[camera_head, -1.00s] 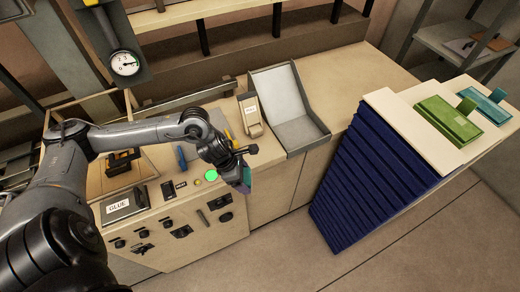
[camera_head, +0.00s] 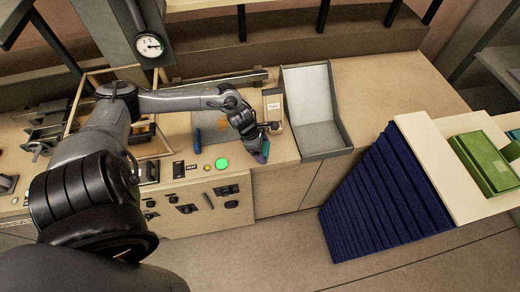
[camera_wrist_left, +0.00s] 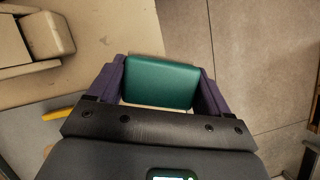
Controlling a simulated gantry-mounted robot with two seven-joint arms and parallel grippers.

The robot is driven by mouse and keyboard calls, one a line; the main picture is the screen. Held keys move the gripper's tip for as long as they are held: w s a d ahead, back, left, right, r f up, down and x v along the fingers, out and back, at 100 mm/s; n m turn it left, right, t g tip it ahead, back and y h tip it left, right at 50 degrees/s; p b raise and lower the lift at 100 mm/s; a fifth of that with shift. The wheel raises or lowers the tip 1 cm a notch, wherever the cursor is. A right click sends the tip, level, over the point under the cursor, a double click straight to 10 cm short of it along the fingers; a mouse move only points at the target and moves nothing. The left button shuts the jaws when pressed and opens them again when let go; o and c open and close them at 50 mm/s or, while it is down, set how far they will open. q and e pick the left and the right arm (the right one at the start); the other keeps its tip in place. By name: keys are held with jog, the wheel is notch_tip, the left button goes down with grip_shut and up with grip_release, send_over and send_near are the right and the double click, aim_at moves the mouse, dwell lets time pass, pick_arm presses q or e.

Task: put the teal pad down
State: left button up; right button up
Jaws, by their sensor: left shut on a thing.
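In the left wrist view, the teal pad (camera_wrist_left: 160,82) is a flat, rounded block between the two purple fingers of my left gripper (camera_wrist_left: 160,90), which is shut on it. In the head view, my left gripper (camera_head: 261,154) hangs near the front edge of the beige counter (camera_head: 400,85), just left of the grey open tray. Only a sliver of the held pad shows there, mostly hidden by the fingers. In the wrist view, counter lies to the left of the pad and floor to the right. My right gripper is not in view.
The grey tray (camera_head: 308,100) and a small beige dispenser (camera_head: 272,108) stand beside the gripper. A lit green button (camera_head: 222,164) is to its left. Counter right of the tray is clear.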

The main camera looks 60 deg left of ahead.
pick_arm(q)
jog(key=a+f, duration=0.1)
jog(key=a, duration=0.1)
jog(key=shift+w+a+f, duration=0.1)
jog(key=shift+a+f, duration=0.3)
jog(key=shift+f+p, duration=0.8)
jog(key=shift+f, duration=1.2)
